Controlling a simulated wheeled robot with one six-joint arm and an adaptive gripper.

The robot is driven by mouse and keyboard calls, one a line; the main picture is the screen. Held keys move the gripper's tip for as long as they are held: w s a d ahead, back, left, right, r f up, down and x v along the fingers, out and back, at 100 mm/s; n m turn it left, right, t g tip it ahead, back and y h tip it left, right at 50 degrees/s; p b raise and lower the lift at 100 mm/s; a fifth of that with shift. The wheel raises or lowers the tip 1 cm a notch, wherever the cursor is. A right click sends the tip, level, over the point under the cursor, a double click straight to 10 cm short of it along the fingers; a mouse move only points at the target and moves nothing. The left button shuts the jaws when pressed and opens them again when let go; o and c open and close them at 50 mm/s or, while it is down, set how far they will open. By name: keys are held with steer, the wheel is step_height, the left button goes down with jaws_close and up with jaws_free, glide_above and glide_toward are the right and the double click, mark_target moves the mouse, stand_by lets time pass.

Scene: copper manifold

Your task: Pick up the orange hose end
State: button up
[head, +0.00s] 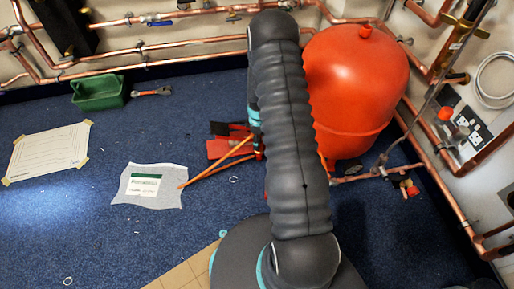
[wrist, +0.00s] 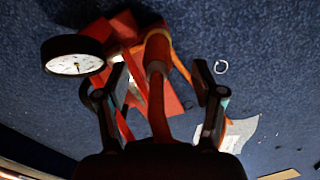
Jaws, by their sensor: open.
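In the wrist view, an orange-red hose (wrist: 158,105) runs upward between my gripper's fingers, with a paler band near its upper part. I take this to be the orange hose end, but the dim picture leaves its tip unclear. My gripper (wrist: 160,80) is open, with a finger on each side of the hose and a visible gap on both sides. I cannot tell its depth relative to the fingertips. In the head view, thin orange lengths (head: 215,171) lie on the blue floor left of my arm. My arm hides the gripper there.
A large red tank (head: 355,85) stands right of my arm. Red pieces (head: 220,148) lie beside the arm, and a round gauge (wrist: 75,62) sits by the left finger. Copper pipes (head: 150,53) line the walls. A paper sheet (head: 150,198) and green bin (head: 98,92) are at left.

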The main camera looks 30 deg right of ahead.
steer(key=shift+w+d+f+b, duration=0.1)
steer(key=shift+f+b, duration=0.1)
steer(key=shift+f, duration=1.25)
steer(key=shift+d+f+b, duration=0.1)
steer(key=shift+f+b, duration=0.1)
steer(key=shift+f, duration=1.2)
jaws_close()
